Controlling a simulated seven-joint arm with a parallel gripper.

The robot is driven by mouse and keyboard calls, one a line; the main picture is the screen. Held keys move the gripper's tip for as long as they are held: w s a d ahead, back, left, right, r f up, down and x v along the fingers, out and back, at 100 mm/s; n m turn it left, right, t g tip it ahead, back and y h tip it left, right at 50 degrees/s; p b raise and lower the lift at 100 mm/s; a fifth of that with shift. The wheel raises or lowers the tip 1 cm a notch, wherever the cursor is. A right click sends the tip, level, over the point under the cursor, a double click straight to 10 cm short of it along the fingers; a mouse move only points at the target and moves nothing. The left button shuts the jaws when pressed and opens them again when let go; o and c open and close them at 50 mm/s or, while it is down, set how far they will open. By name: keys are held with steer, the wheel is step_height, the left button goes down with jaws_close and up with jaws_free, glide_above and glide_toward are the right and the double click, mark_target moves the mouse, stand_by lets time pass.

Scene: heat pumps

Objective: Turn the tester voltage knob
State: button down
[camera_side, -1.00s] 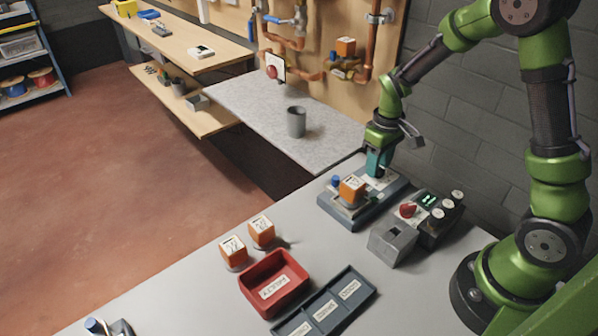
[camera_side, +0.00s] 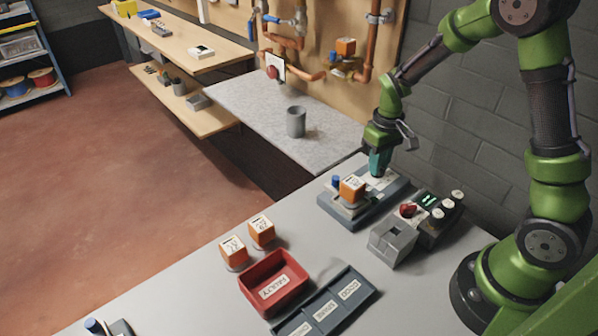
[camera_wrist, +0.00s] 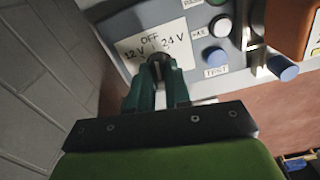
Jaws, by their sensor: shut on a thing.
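The tester (camera_side: 364,212) is a blue-grey base on the grey bench in the side view. Its white voltage label (camera_wrist: 132,49), marked OFF, 12 V and 24 V, shows in the wrist view. The dark voltage knob (camera_wrist: 158,60) sits below the OFF mark, mostly covered by my fingers. My gripper (camera_wrist: 160,75) has its teal fingers closed around the knob; it also shows in the side view (camera_side: 378,172), pointing down at the tester's far end. The knob's exact pointer setting is hidden.
An orange-topped part (camera_side: 352,189) sits on the tester beside a blue knob (camera_wrist: 283,68). A grey block (camera_side: 392,241) and a dark box with a red button (camera_side: 408,209) stand nearby. A red tray (camera_side: 273,283) lies in front.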

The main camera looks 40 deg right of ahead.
steer(key=m, duration=0.4)
steer(key=shift+m, duration=1.5)
steer(key=c, duration=1.1)
jaws_free()
steer(key=shift+o, duration=0.2)
step_height(320, 180, up, 17)
